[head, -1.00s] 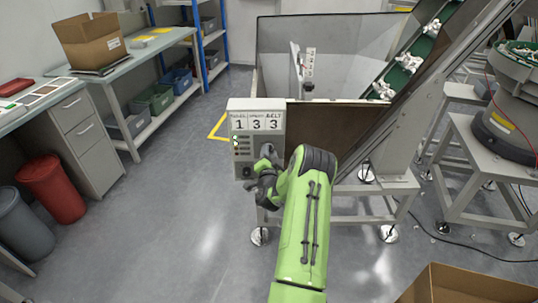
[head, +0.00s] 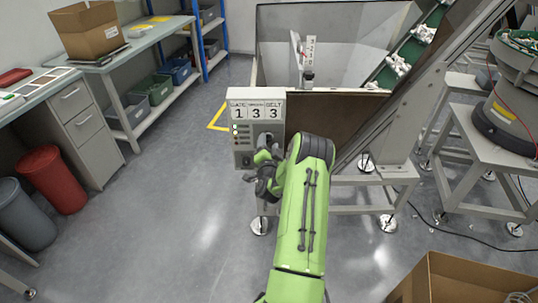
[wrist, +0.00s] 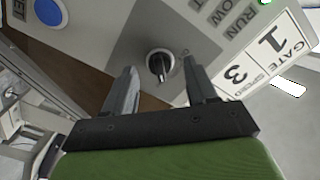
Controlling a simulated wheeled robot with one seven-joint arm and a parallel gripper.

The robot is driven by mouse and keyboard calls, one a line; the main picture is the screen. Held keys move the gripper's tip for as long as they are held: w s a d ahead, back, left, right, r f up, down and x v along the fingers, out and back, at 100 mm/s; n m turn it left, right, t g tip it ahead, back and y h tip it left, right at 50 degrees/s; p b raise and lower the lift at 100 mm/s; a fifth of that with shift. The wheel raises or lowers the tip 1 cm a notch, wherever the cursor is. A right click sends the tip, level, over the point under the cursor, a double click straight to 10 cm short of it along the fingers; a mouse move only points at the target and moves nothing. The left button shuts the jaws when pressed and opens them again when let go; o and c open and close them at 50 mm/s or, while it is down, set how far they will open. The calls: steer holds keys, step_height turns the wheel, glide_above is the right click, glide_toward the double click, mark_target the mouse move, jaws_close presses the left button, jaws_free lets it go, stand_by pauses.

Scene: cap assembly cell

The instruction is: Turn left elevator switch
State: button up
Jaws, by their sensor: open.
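A grey control box (head: 241,105) stands at the front left of the large hopper. Its display reads 1, 3, 3 under small headings. In the wrist view, a black rotary switch (wrist: 159,63) with a light rim sits on the box's grey face. My gripper (wrist: 159,68) is open, with one finger on each side of this switch; I cannot tell whether either finger touches it. In the head view, my gripper (head: 263,170) is at the lower part of the box and partly covers the controls there. I cannot tell which elevator switch this is.
A blue button (wrist: 48,12) is on the panel's far left in the wrist view. The hopper (head: 335,45) and inclined green conveyor (head: 400,65) stand behind my arm. A cardboard box (head: 450,280) is at lower right. The floor left of the control box is clear.

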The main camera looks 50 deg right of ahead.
steer(key=b+v, duration=0.3)
steer(key=v, duration=1.2)
steer(key=shift+d, duration=0.1)
